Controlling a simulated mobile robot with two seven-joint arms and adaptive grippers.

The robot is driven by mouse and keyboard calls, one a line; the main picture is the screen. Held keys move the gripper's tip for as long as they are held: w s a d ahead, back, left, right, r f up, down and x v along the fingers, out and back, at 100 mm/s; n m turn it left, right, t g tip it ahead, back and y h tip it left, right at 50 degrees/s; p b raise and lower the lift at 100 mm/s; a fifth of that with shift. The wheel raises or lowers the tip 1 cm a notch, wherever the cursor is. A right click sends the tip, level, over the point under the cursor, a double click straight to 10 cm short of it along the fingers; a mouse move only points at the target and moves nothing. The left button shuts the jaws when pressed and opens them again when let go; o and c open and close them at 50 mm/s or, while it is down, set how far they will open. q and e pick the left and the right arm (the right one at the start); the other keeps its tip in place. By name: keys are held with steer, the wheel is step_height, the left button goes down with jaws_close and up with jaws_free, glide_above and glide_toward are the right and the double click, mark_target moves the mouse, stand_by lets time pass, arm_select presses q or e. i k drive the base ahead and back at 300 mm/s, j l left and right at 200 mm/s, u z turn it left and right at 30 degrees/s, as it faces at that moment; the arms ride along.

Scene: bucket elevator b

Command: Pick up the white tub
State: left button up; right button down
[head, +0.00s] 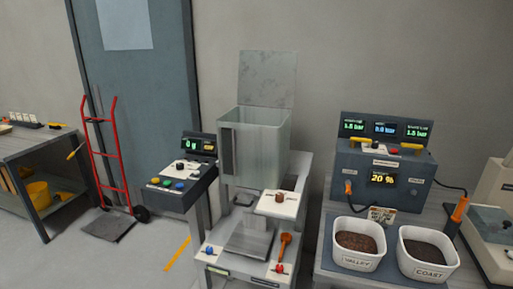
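Two white tubs stand side by side at the lower right in the head view. The left white tub (356,262) has a label reading VALLEY and holds a brown granular material. The right white tub (429,273) has a label reading COAST and holds a darker granular material. Both are upright and open at the top. Neither of my grippers is in view.
A grey control box (383,168) with lit displays stands behind the tubs. Left of them is a machine with a clear hopper (262,150), its lid raised. A red hand truck (108,150) leans near the grey door (140,90). A pale machine (495,225) stands at right.

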mark_target(425, 254)
steer(key=z, duration=1.35)
